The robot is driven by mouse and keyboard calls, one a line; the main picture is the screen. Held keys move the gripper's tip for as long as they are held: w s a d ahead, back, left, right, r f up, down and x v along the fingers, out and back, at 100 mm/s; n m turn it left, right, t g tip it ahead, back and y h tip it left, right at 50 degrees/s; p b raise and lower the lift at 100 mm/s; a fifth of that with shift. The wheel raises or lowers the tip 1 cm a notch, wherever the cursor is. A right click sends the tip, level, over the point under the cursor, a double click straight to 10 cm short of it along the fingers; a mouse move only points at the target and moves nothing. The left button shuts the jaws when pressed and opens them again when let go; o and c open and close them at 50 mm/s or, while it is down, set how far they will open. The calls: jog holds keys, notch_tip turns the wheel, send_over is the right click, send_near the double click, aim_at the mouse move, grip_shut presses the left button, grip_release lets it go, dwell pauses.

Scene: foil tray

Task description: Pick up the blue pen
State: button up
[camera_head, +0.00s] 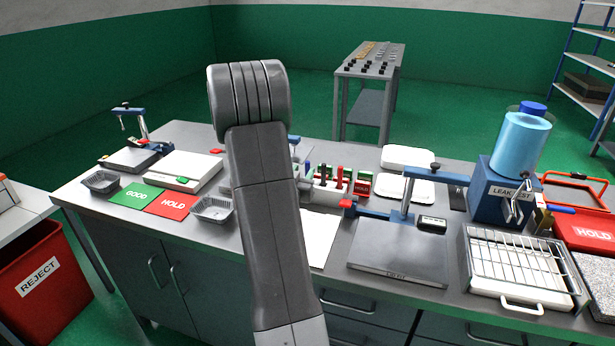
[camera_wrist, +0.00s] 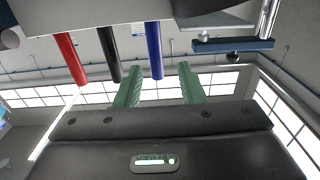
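My gripper (camera_wrist: 159,68) is open, with two green fingers apart. The blue pen's lower end shows between the fingertips in the picture, nearer the left one. I see no contact, and cannot tell whether it is between them in depth. In the head view my arm hides most of the gripper, and I cannot pick out the blue pen for sure.
Several red and green items (camera_head: 340,174) stand beside my arm on the grey bench (camera_head: 330,278). A blue clamp stand (camera_head: 400,205) and wire rack (camera_head: 520,262) are to the right.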

aim_at(307, 167)
jog(key=x, duration=0.4)
jog(key=shift+d+r+p, duration=0.15)
jog(key=shift+d+p, duration=0.1)
jog(key=shift+p, duration=0.15)
grip_shut()
